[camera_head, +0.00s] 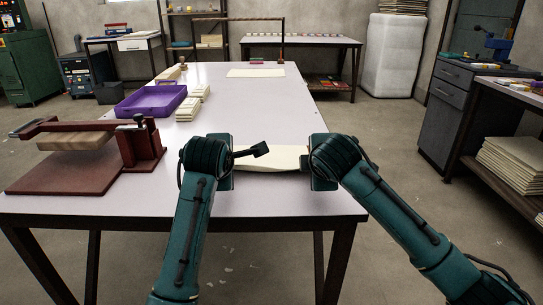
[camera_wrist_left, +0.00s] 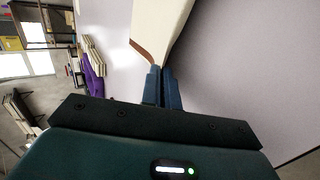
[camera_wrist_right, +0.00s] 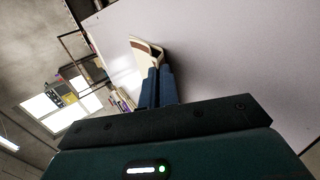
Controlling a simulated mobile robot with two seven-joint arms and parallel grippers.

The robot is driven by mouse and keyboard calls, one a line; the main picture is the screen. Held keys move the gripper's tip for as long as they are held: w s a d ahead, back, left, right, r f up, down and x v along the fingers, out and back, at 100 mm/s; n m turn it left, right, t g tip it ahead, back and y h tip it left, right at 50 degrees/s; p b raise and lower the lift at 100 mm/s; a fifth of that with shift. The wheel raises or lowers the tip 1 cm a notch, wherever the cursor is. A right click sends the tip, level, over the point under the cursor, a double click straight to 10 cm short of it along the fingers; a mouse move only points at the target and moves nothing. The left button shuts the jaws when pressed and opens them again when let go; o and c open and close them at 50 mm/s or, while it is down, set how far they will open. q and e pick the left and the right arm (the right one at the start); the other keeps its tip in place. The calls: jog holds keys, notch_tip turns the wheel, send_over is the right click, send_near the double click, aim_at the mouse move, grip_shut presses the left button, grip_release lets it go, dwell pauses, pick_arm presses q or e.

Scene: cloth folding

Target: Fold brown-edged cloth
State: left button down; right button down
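The cream cloth (camera_head: 272,158) is stretched between my two grippers near the front of the white table. In the left wrist view the cloth (camera_wrist_left: 162,25) shows a brown edge at its corner, and my left gripper (camera_wrist_left: 160,70) is shut on that corner. In the right wrist view my right gripper (camera_wrist_right: 161,70) is shut at the other end of the cloth (camera_wrist_right: 147,48), where a brown edge also shows. In the head view both fingertips are largely hidden by the wrists. Whether the cloth's middle touches the table is unclear.
The white table (camera_head: 225,95) is clear in the middle. A dark red press (camera_head: 75,172) stands at the left front. Behind it are a purple tray (camera_head: 150,100) and stacked folded cloths (camera_head: 188,108). A flat cream piece (camera_head: 255,73) lies at the far end.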

pick_arm(q)
jog(key=c, duration=1.3)
grip_release()
pick_arm(e)
jog(key=c, duration=1.3)
grip_release()
pick_arm(q)
jog(key=shift+s+r, duration=0.1)
jog(key=shift+r, duration=0.15)
pick_arm(e)
jog(key=shift+s+r, duration=0.1)
jog(key=shift+r, duration=0.15)
pick_arm(q)
jog(key=s+r, duration=0.4)
jog(key=r, duration=0.1)
jog(key=s+r, duration=0.2)
jog(key=r, duration=0.1)
jog(key=shift+r, duration=0.25)
pick_arm(e)
jog(key=s+r, duration=0.4)
jog(key=r, duration=0.1)
jog(key=s+r, duration=0.2)
jog(key=r, duration=0.1)
jog(key=shift+r, duration=0.25)
